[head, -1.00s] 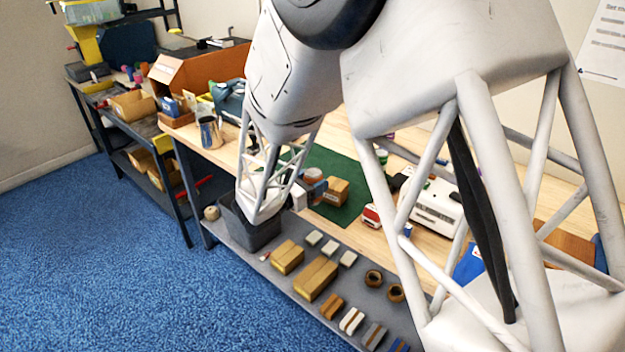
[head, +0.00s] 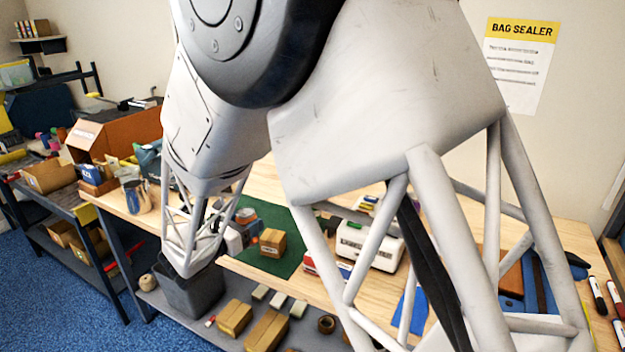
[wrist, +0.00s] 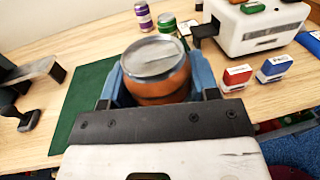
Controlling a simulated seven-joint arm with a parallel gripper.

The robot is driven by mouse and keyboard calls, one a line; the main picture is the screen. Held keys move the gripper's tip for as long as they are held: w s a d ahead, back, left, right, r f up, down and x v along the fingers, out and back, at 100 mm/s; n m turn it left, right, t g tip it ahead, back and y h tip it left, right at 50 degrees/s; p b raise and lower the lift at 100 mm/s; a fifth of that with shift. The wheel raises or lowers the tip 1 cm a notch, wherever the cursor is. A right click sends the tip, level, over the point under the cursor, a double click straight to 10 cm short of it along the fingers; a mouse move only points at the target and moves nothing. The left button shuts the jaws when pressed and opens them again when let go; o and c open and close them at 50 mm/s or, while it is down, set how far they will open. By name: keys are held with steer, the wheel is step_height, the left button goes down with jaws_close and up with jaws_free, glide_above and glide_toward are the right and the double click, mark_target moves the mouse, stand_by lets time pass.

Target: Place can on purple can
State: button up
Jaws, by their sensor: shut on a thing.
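My gripper (wrist: 160,82) is shut on an orange can (wrist: 160,88) with a silver lid; its blue fingers sit on either side. The can is upright in the wrist view. The purple can (wrist: 143,17) stands on the table beyond it, apart from the held can. A green can (wrist: 167,23) stands just right of the purple can. In the head view the held can (head: 247,215) shows small above the green mat (head: 285,262), while my arm hides most of the gripper. I cannot make out the purple can there.
A small carton (head: 272,243) lies on the mat. A dark tool (wrist: 28,85) stands at the left.

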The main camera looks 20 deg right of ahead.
steer(key=r, duration=1)
steer(key=shift+w+d+r, duration=0.15)
steer(key=shift+d+r, duration=0.05)
steer(key=shift+d, duration=0.05)
steer(key=s+d+x, duration=0.1)
steer(key=s+x, duration=0.1)
steer(key=x, duration=2.8)
steer(key=f, duration=0.3)
steer(key=d+f, duration=0.1)
steer(key=f, duration=0.1)
steer(key=shift+f, duration=0.15)
steer(key=shift+w, duration=0.15)
steer(key=w+d+f, duration=0.1)
steer(key=w+d, duration=0.1)
steer(key=w, duration=1.3)
steer(key=shift+w+d+f, duration=0.25)
steer(key=shift+d, duration=0.1)
steer(key=shift+f, duration=1.75)
